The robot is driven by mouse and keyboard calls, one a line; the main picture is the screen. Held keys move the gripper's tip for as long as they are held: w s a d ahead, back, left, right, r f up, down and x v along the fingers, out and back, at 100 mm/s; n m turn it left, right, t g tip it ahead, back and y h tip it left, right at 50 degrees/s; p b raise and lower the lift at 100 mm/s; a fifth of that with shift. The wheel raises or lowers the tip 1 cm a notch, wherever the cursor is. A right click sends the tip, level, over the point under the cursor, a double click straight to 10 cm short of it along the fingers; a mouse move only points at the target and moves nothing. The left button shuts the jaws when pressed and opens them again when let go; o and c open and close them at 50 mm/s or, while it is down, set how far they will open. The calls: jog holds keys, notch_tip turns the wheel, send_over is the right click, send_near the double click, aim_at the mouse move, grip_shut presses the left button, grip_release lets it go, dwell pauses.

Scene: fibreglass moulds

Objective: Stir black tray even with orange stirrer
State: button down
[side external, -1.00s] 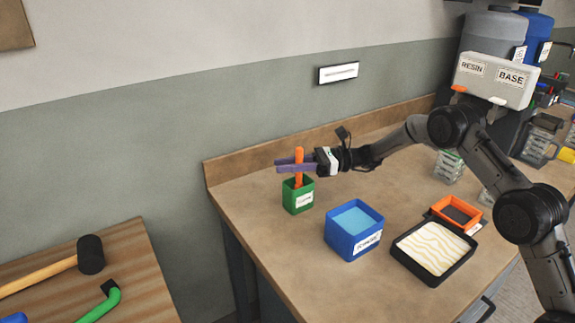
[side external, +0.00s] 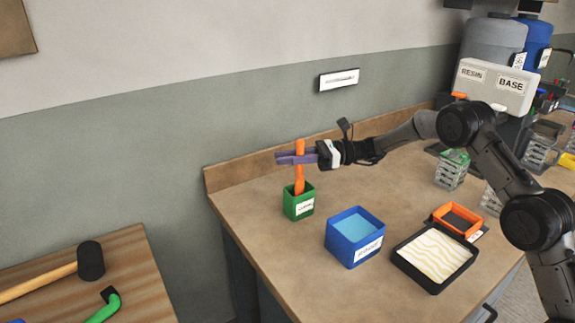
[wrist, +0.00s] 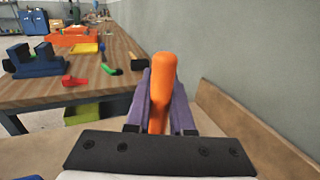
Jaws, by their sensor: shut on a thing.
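The orange stirrer (side external: 299,178) stands upright in the side view, with its lower end at the mouth of the green holder (side external: 299,205). My gripper (side external: 297,158) has purple fingers and is shut on the stirrer's upper part. In the wrist view the stirrer (wrist: 160,92) shows between the fingers. The black tray (side external: 399,263) lies near the front right of the bench and holds cream material with wavy yellowish streaks. Whether the stirrer's lower tip is still inside the holder is hard to tell.
A blue box (side external: 356,252) with light blue contents stands between the holder and the black tray. An orange-rimmed tray (side external: 480,222) sits just behind the black tray. A second bench (side external: 134,262) holds a mallet (side external: 91,260). A wall runs behind.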

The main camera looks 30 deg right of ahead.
notch_tip(320, 180, up, 7)
dwell(0.8)
dwell(1.1)
jog(key=s+d+f+m+h, duration=0.1)
jog(key=s+d+f, duration=0.1)
jog(key=s+d, duration=1.3)
jog(key=s, duration=1.4)
notch_tip(320, 180, down, 9)
jog(key=s, duration=0.1)
jog(key=shift+g+h, duration=0.3)
jog(key=shift+g, duration=0.1)
jog(key=shift+a+f, duration=0.1)
jog(key=shift+a, duration=0.1)
